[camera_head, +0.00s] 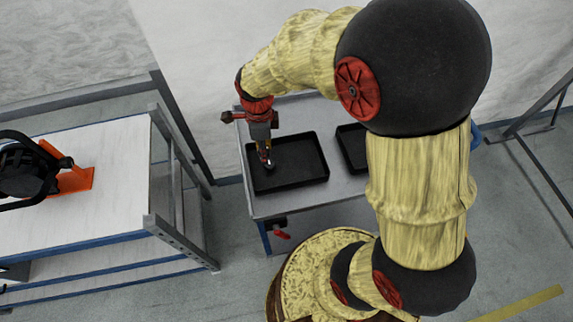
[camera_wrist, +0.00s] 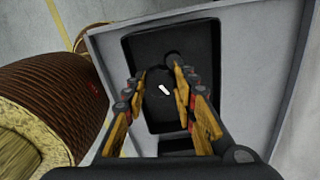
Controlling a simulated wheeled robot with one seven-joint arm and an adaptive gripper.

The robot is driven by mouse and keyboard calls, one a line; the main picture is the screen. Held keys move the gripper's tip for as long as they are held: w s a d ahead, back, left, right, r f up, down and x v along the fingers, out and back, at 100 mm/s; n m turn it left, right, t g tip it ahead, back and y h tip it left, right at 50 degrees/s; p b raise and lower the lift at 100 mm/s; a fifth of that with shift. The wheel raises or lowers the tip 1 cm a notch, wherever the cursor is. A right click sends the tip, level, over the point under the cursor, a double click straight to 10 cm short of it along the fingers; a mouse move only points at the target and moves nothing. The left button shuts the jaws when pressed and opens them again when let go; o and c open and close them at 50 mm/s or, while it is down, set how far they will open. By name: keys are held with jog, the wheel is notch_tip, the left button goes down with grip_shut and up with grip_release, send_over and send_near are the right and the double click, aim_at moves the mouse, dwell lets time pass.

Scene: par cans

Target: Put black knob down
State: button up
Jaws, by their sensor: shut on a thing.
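The black knob (camera_wrist: 158,80), with a short white mark, is between the fingertips of my gripper (camera_wrist: 161,73) in the wrist view. My gripper is shut on it. In the head view my gripper (camera_head: 266,160) points down over the left black tray (camera_head: 312,169). The tray's rim also shows in the wrist view (camera_wrist: 130,45), around and behind the knob. I cannot tell whether the knob touches the tray floor. A small dark round shape (camera_wrist: 172,57) shows close to the right fingertip; I cannot tell what it is.
The trays lie on a grey table (camera_head: 262,207). A second black tray (camera_head: 350,147) is partly hidden behind my arm. A red-handled part (camera_head: 282,235) sticks out from the table's front. A white-topped bench (camera_head: 110,185) with an orange and black object (camera_head: 75,180) stands at left.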

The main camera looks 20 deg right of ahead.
jog(key=shift+s+m, duration=0.35)
jog(key=shift+m, duration=0.35)
jog(key=d+f+b, duration=0.2)
jog(key=d+f, duration=0.3)
jog(key=d, duration=0.4)
jog(key=b, duration=0.2)
send_over(303, 162)
jog(key=a, duration=0.1)
notch_tip(303, 162, down, 4)
jog(key=shift+r, duration=0.1)
jog(key=shift+d+f, duration=0.3)
jog(key=shift+f, duration=0.1)
jog(key=shift+w+d+f+b, duration=0.15)
jog(key=shift+f+b, duration=0.45)
jog(key=shift+f, duration=1.05)
jog(key=shift+f, duration=0.1)
jog(key=shift+f, duration=0.1)
jog(key=o, duration=1)
